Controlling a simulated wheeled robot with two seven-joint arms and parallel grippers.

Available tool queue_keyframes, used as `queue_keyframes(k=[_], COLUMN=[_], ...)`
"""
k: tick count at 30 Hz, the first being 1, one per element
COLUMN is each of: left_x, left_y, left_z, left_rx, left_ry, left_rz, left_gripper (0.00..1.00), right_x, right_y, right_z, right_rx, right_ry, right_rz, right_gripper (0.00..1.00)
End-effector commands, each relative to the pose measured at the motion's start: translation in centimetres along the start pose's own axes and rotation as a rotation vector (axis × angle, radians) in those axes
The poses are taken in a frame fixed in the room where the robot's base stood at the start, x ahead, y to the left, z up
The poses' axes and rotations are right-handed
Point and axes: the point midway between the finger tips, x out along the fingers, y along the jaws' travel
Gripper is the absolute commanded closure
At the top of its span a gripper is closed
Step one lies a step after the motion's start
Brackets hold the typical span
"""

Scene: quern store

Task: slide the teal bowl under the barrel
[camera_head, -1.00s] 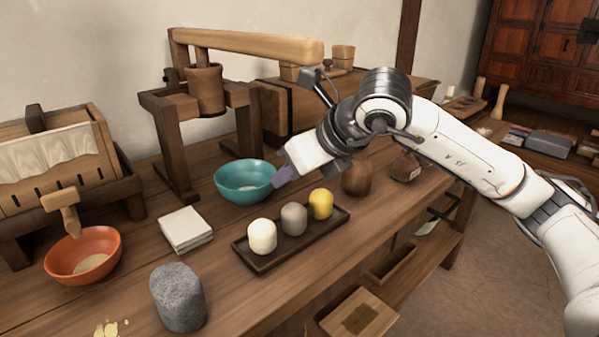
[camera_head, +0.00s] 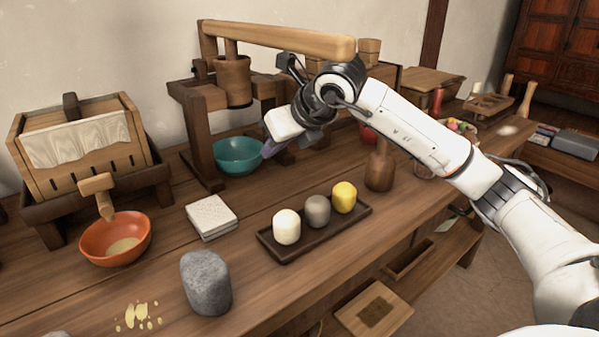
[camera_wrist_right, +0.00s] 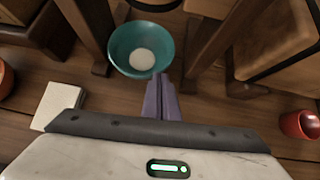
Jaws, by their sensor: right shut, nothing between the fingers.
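The teal bowl (camera_head: 236,158) stands on the bench between the posts of a dark wooden frame, with something pale in its bottom. It also shows in the right wrist view (camera_wrist_right: 124,50). The wooden barrel (camera_head: 233,82) hangs from the frame above it; in the head view the bowl lies almost straight below. My right gripper (camera_head: 268,149) is shut and empty, low at the bowl's right side. In the wrist view its purple fingers (camera_wrist_right: 161,80) reach the near rim; I cannot tell whether they touch. My left gripper is not in view.
The frame's left post (camera_head: 198,135) stands beside the bowl. In front are white tiles (camera_head: 211,217) and a dark tray (camera_head: 330,236) with three rounded blocks. An orange bowl (camera_head: 102,246) and a grey stone (camera_head: 206,283) stand left and front; a brown bottle (camera_head: 379,167) stands right.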

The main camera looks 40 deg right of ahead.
Motion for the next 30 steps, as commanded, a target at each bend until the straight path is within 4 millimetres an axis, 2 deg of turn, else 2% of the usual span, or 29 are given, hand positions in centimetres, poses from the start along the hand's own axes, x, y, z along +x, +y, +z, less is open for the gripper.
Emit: queue_keyframes(k=[8, 12, 15, 24, 30], left_x=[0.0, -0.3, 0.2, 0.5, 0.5], left_y=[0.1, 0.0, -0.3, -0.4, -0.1], left_z=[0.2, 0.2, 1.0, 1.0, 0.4], left_rx=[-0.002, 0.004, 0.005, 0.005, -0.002], left_ry=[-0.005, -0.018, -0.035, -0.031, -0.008], left_rz=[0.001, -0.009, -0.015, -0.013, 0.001], left_gripper=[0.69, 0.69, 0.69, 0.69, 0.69], right_x=[0.0, -1.4, -2.4, -7.0, -8.7], right_y=[0.2, 0.0, -0.1, -0.1, -0.1], right_z=[0.1, 0.1, -1.5, -6.3, -7.9], right_rx=[-0.003, -0.001, -0.003, -0.004, -0.001], right_ry=[0.002, 0.004, 0.006, 0.006, 0.004], right_rz=[0.003, -0.001, -0.003, -0.005, -0.004], right_gripper=[1.0, 1.0, 1.0, 1.0, 1.0])
